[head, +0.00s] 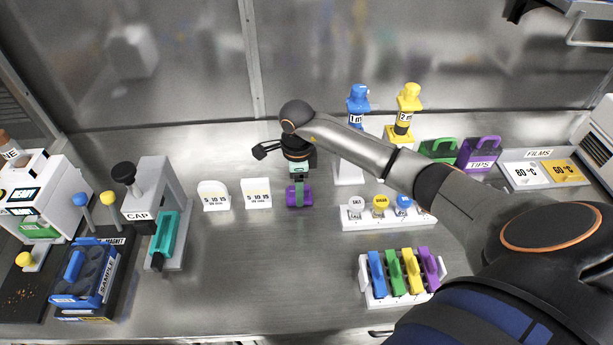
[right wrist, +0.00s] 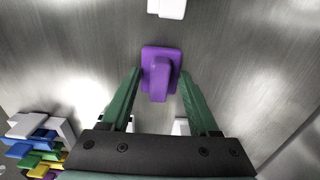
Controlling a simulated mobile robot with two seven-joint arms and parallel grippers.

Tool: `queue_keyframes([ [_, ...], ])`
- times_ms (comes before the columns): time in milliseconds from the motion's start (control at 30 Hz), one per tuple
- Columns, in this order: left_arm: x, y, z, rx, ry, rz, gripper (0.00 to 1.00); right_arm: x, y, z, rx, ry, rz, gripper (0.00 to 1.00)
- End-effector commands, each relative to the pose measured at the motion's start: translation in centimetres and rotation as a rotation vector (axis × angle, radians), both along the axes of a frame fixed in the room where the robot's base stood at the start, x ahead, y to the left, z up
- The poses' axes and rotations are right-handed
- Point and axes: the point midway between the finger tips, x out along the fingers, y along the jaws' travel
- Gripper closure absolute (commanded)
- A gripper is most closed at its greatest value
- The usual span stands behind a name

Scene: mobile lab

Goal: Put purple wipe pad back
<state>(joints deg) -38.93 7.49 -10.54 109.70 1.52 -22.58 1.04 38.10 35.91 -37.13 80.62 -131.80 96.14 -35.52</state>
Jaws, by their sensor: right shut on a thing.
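A purple wipe pad (head: 306,196) with a raised handle is at the middle of the bench, upright. My right gripper (head: 298,186) reaches down over it and is shut on its handle. In the right wrist view, the purple pad (right wrist: 157,60) lies between the tips of the green fingers (right wrist: 159,78). I cannot tell whether its underside touches the bench. A white rack (head: 373,300) at the front right holds a blue, a green, a yellow and a purple piece (head: 431,266) side by side. My left gripper is not in view.
A white holder with round knobs (head: 352,216) stands between the pad and the rack. A CAP press (head: 150,195) and a blue sample tray (head: 75,288) are left. The front middle bench is clear.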

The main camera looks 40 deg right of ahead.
Motion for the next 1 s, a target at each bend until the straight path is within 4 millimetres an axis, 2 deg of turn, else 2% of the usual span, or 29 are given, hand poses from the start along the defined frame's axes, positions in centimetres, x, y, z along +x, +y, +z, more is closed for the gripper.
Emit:
queue_keyframes([
  [33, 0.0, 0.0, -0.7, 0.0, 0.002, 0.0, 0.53, 0.1, 0.3, -0.7, 0.003, -0.003, 0.001, 0.91],
  [333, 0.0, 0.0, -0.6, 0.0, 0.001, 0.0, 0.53, 0.1, 0.3, -0.7, -0.001, -0.003, 0.001, 0.91],
  [367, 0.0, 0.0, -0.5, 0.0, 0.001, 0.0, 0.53, 0.1, 0.3, -0.6, -0.001, -0.003, 0.001, 0.35],
  [600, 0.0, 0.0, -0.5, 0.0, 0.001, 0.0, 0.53, 0.1, 0.3, -0.6, -0.001, -0.003, 0.001, 0.09],
  [867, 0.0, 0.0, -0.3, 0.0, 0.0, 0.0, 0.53, 0.1, 0.3, -0.4, -0.001, -0.003, 0.001, 0.09],
  [1000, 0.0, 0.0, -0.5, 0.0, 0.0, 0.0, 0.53, 0.2, 0.2, 0.7, -0.002, -0.007, 0.002, 0.09],
])
